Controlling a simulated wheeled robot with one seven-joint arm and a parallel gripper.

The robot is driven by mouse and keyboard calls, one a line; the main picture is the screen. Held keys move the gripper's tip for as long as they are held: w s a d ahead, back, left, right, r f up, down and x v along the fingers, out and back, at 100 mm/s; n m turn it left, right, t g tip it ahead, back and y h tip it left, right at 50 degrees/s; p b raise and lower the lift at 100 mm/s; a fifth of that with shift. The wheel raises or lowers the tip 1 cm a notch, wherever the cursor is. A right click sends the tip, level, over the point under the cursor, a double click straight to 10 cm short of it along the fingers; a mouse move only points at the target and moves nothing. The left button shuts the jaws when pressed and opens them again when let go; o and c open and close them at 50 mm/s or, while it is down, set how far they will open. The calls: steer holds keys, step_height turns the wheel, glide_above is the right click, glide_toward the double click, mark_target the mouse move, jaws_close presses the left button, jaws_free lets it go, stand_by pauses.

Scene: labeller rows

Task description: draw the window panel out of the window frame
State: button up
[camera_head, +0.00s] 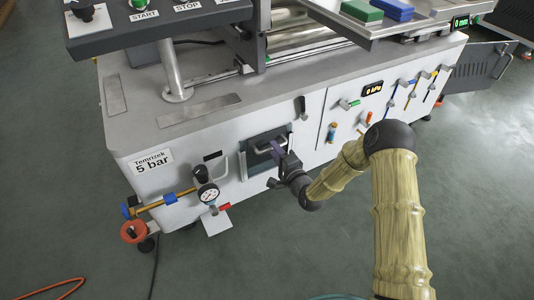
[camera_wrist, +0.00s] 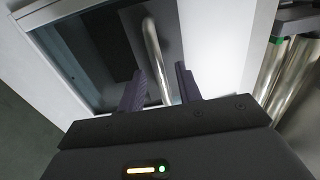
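The window panel (camera_head: 258,158) is a dark plate set in the white front wall of the machine, inside the lighter window frame (camera_head: 243,165). In the wrist view the panel (camera_wrist: 108,42) carries a bent metal bar handle (camera_wrist: 153,50), and the pale frame edge (camera_wrist: 58,72) runs along its left. My gripper (camera_head: 276,150) is in front of the panel and hides part of it in the head view. In the wrist view my gripper (camera_wrist: 159,73) is open, with one finger on each side of the handle. Whether either finger touches the bar I cannot tell.
A pressure gauge (camera_head: 208,193) with a valve and an orange pipe (camera_head: 155,205) stick out left of the window. Coloured levers (camera_head: 350,103) are on the wall to the right. The floor in front is mostly free.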

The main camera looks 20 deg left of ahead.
jaws_close()
steer(key=shift+r, duration=0.2)
step_height(320, 180, up, 19)
steer(key=p, duration=1.4)
stand_by(3.8)
